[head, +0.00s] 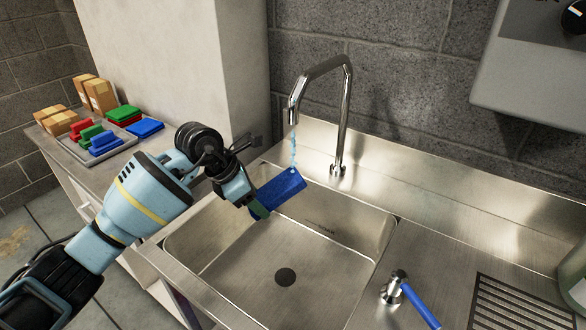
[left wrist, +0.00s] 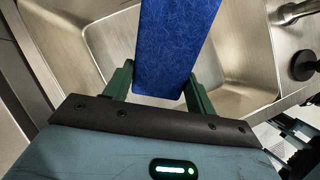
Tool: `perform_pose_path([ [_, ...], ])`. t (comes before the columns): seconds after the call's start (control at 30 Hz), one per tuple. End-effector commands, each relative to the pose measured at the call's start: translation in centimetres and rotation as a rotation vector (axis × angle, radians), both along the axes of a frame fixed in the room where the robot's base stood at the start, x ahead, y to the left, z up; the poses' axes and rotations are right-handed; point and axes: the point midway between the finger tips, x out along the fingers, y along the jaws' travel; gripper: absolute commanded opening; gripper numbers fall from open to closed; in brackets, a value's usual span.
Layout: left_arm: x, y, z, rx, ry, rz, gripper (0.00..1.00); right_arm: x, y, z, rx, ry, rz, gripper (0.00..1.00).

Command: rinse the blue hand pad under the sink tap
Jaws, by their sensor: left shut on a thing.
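The blue hand pad (head: 281,190) is held tilted over the back left of the sink basin. My left gripper (head: 256,206) is shut on its near end. In the left wrist view the blue pad (left wrist: 175,45) sits between the two green fingers of my left gripper (left wrist: 160,85). The chrome tap (head: 340,110) arches above, and a thin stream of water (head: 294,150) falls from its spout onto the far part of the pad. The steel sink (head: 330,250) below is otherwise empty.
A lever with a blue handle (head: 420,305) stands on the counter right of the basin, beside a slotted drain grate (head: 510,305). On the left side table, a tray (head: 75,150) holds red, green and blue pads near cardboard boxes (head: 97,93). A wall-mounted grey box overhangs the upper right.

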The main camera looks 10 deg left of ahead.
Motion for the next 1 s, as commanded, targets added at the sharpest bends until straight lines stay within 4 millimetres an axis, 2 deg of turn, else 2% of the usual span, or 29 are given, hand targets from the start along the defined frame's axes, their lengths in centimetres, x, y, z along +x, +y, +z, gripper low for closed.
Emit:
perform_pose_path([
  [0.43, -0.1, 0.2, 0.1, 0.0, -0.001, 0.0, 0.33, -0.7, 0.0, 0.0, -0.001, 0.011, 0.001, 0.78],
  [1.0, -3.3, 5.0, 0.2, 0.001, -0.002, 0.001, 0.33, 1.4, 0.0, 1.8, -0.001, -0.037, 0.001, 0.78],
])
